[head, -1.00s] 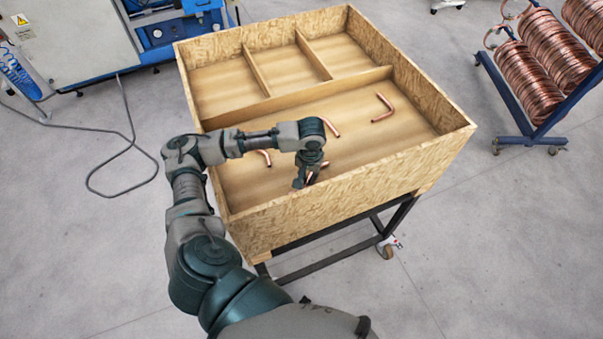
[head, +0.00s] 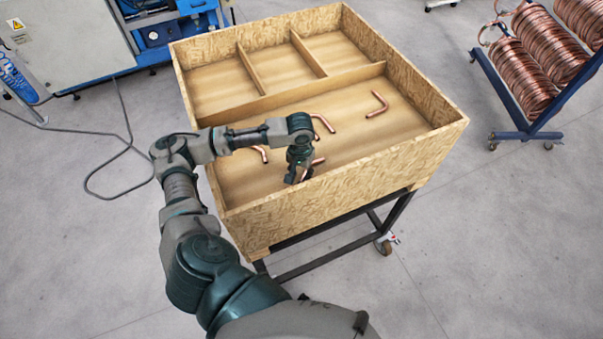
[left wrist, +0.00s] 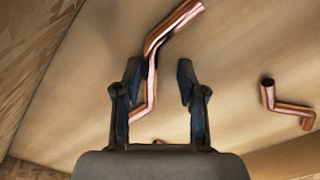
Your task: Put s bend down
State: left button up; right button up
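A copper s bend (left wrist: 152,70) lies on the floor of the wooden box's large front compartment. In the left wrist view it runs between the two fingers of my left gripper (left wrist: 158,95), nearer the left finger, with a clear gap to the right finger. My left gripper is open. In the head view, the left gripper (head: 296,173) points down into the compartment near the front wall. Part of the s bend (head: 318,161) shows just right of it; the rest is hidden by the gripper. My right gripper is not in view.
Other bent copper tubes lie in the compartment: one left of the gripper (head: 262,154), one behind it (head: 323,123), one farther right (head: 378,104). The wooden box (head: 340,186) has high walls and three empty rear compartments. A copper coil rack (head: 530,90) stands right.

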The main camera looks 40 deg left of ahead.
aim_at(301, 177)
pick_arm(q)
jog(key=shift+a, duration=0.1)
jog(key=shift+a+r, duration=0.1)
notch_tip(301, 177, up, 12)
jog(key=b, duration=0.1)
jog(key=shift+a, duration=0.1)
dwell(0.5)
